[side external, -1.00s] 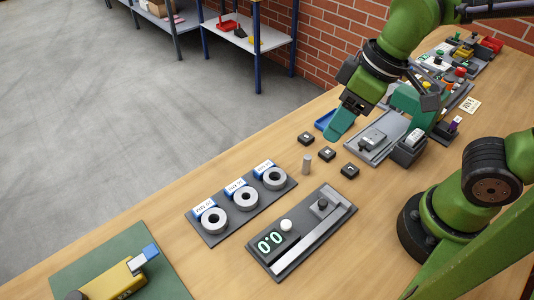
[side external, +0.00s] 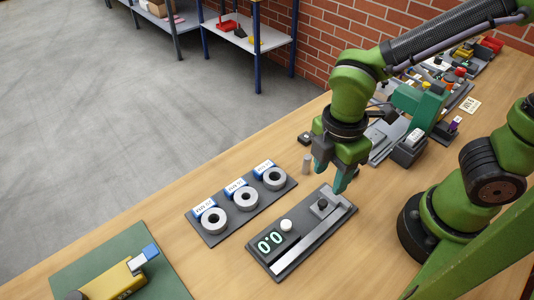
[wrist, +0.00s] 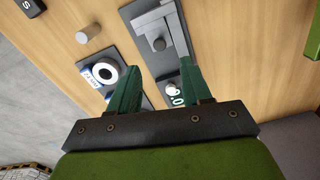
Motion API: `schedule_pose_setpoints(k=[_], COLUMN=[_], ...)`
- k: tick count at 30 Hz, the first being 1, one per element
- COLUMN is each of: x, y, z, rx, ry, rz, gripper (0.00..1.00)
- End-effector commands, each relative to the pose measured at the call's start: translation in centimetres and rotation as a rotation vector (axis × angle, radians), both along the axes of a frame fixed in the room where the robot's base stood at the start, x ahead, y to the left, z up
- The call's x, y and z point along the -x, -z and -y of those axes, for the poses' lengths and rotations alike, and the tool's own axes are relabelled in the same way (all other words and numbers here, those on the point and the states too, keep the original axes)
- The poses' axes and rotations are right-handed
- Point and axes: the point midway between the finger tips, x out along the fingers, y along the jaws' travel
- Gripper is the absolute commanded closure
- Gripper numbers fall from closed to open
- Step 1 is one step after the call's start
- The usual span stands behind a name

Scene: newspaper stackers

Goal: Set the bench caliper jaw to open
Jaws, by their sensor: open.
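The bench caliper (side external: 300,232) is a dark grey plate with a light rail, lying flat on the bench. Its green display (side external: 270,241) reads 0.0, with a white round button (side external: 286,226) beside it. The sliding jaw with a dark knob (side external: 322,203) sits at the far end of the rail. My gripper (side external: 331,180) is open and empty, pointing down above the far end of the caliper. In the wrist view, the caliper jaw (wrist: 158,44) shows ahead of the open green fingers (wrist: 155,82), and one finger partly covers the display end.
A tray (side external: 241,227) with several grey rings stands left of the caliper. A small grey cylinder (side external: 306,163) stands behind it, near a black block (side external: 304,138). A yellow tool (side external: 117,280) lies on a green mat (side external: 165,272). Bare bench lies right of the caliper.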

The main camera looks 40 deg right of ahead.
Motion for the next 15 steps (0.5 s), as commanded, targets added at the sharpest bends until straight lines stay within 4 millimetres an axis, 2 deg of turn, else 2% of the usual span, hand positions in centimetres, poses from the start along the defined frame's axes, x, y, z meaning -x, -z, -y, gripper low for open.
schedule_pose_setpoints(k=[1, 6, 10, 15], x=[0.1, 0.1, 0.0, 0.0], y=[1.3, 4.7, 6.6, 7.8], z=[0.1, 0.1, 0.0, 0.0], rx=[0.005, 0.004, 0.003, 0.001], ry=[-0.001, 0.001, 0.001, 0.001], rz=[-0.007, -0.006, -0.004, -0.001], gripper=[0.52, 0.52, 0.52, 0.52])
